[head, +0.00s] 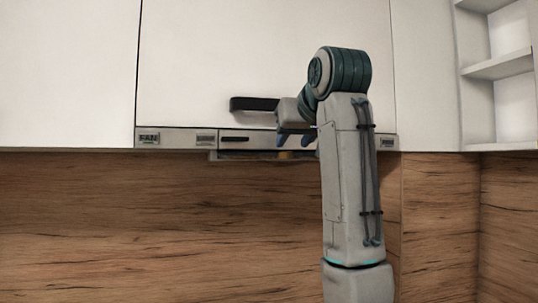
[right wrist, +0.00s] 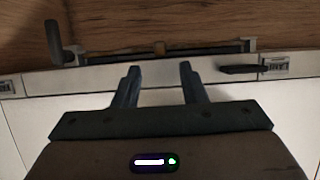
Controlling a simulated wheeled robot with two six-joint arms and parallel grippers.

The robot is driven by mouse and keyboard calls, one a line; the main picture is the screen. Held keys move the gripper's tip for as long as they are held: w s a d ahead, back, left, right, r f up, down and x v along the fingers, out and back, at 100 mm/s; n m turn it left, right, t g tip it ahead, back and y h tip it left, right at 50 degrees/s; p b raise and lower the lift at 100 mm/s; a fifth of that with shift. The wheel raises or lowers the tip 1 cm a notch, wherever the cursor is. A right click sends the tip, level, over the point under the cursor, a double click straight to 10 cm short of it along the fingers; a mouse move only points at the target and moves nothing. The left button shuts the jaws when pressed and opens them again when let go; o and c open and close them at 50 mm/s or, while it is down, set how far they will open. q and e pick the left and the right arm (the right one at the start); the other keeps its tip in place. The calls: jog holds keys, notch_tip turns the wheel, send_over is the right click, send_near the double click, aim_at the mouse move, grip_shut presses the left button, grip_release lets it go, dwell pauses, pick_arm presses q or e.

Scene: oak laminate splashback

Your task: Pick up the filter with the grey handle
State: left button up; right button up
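No filter with a grey handle can be made out for certain. A slim filter-like frame (head: 235,156) shows under the hood's front strip (head: 178,138). Its long dark edge also shows in the right wrist view (right wrist: 120,59), with a small brown piece (right wrist: 158,47) near its middle. An upright dark grey bar (right wrist: 53,42) stands at its left end there; I cannot tell whether it is the handle. My right gripper (head: 297,141) is just in front of the hood strip. Its fingers (right wrist: 158,75) are apart and empty in the right wrist view. My left gripper is not in view.
White cabinet doors (head: 60,75) fill the upper wall, with a black bar handle (head: 253,103) beside my right gripper. A short black handle (head: 233,139) is on the hood strip. White shelves (head: 497,67) are at the far right. The wood splashback (head: 150,225) is clear.

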aim_at(288, 148)
jog(key=p+x, duration=0.1)
jog(key=x, duration=0.3)
jog(key=shift+w+a+f+p, duration=0.2)
jog(key=shift+w+f+p, duration=0.05)
jog(key=shift+f+p, duration=0.1)
jog(key=shift+s+d+r, duration=0.1)
jog(key=shift+s+r, duration=0.05)
jog(key=shift+s, duration=0.05)
jog(key=shift+c, duration=0.5)
jog(key=c, duration=0.7)
grip_shut()
